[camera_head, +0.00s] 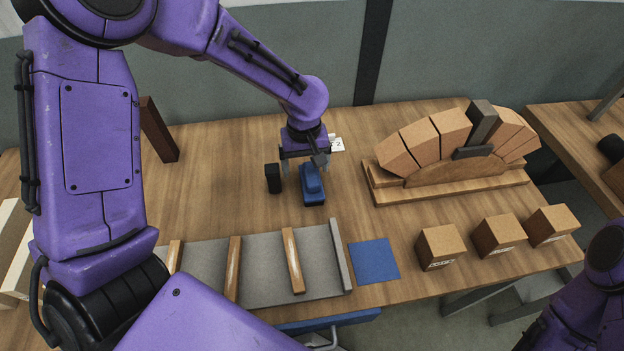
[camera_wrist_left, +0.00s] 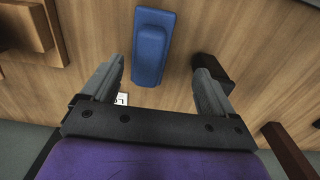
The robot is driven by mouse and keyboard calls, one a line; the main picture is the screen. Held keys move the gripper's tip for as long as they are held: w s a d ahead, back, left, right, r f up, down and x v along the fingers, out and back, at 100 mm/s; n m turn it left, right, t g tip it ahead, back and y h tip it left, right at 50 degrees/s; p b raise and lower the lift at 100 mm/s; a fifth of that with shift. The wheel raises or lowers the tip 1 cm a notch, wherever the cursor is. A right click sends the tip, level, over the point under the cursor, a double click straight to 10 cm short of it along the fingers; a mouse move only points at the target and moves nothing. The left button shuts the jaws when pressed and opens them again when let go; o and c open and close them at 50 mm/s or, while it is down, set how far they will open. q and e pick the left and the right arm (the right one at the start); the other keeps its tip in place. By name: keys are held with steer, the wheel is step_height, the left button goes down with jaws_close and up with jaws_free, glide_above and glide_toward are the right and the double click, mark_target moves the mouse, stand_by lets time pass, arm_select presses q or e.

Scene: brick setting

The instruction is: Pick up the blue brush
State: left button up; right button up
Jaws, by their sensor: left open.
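The blue brush (camera_head: 313,186) lies on the wooden table near the middle of the head view. In the left wrist view the blue brush (camera_wrist_left: 151,48) shows at the top, running lengthwise away from me. My left gripper (camera_head: 304,171) points down at the brush, partly covering its far end. In the left wrist view my left gripper (camera_wrist_left: 160,70) is open, its fingers on either side of the brush's near end with gaps between. The brush appears to rest on the table. My right arm shows at the lower right edge of the head view; its gripper is out of view.
A small black block (camera_head: 273,178) stands close left of the brush; it also shows beside a finger (camera_wrist_left: 211,70). A brick arch on a wooden stand (camera_head: 450,190), several loose bricks (camera_head: 440,248), a blue mat (camera_head: 375,261), and a grey slatted tray (camera_head: 262,264) surround it.

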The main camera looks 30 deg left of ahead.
mark_target(311, 173)
arm_select(q)
steer(key=f, duration=0.3)
steer(key=shift+w+d+p, duration=0.1)
steer(key=shift+d+p, duration=0.2)
steer(key=shift+d, duration=0.1)
steer(key=w+f, duration=0.2)
steer(key=f, duration=0.1)
steer(key=shift+s+r, duration=0.4)
steer(key=shift+s, duration=0.1)
steer(key=c, duration=0.9)
steer(key=shift+w, duration=0.1)
steer(key=c, duration=0.3)
arm_select(e)
steer(key=shift+r, duration=0.4)
